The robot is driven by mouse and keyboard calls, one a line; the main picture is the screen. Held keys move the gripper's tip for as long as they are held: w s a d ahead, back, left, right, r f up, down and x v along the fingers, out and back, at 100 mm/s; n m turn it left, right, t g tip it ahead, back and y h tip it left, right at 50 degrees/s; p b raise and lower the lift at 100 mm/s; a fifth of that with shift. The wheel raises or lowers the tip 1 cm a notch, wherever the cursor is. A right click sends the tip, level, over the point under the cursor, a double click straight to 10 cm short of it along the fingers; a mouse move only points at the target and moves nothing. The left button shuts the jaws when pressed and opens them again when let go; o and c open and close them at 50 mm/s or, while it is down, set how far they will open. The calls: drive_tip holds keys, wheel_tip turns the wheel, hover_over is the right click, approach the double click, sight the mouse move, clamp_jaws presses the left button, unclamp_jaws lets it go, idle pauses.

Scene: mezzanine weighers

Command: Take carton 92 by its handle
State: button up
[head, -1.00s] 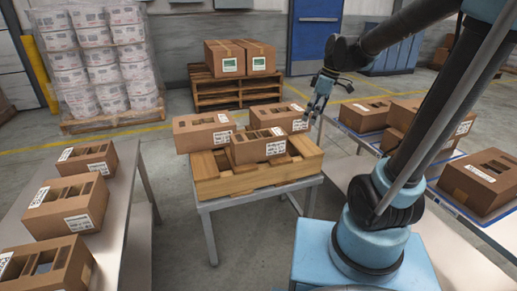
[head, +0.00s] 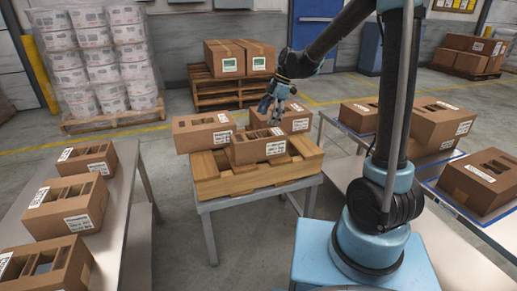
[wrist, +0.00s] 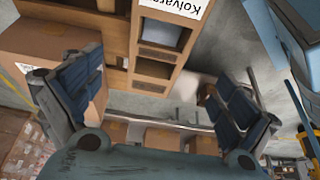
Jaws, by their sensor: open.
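I cannot read the number 92 on any carton. Three brown cartons with cut-out tops are grouped at a wooden crate (head: 210,186) on the middle table: a left one (head: 203,132), a front one (head: 250,152) and a rear right one (head: 297,124). My gripper (head: 273,113) is open and empty, and in the head view it appears just above the front and rear right cartons. In the wrist view a carton (wrist: 151,72) with open compartments and a label starting "Kolvar" shows between the spread fingers (wrist: 155,85). I cannot tell which part is its handle.
Behind are a wooden pallet (head: 220,97) with two boxes and a wrapped stack (head: 103,60). Floor shows between the tables.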

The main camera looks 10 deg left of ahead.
sight(255, 146)
drive_tip(key=x, duration=1.4)
drive_tip(key=shift+w+f, duration=0.1)
drive_tip(key=shift+f, duration=0.1)
drive_tip(key=shift+d, duration=0.1)
drive_tip(key=c, duration=1.7)
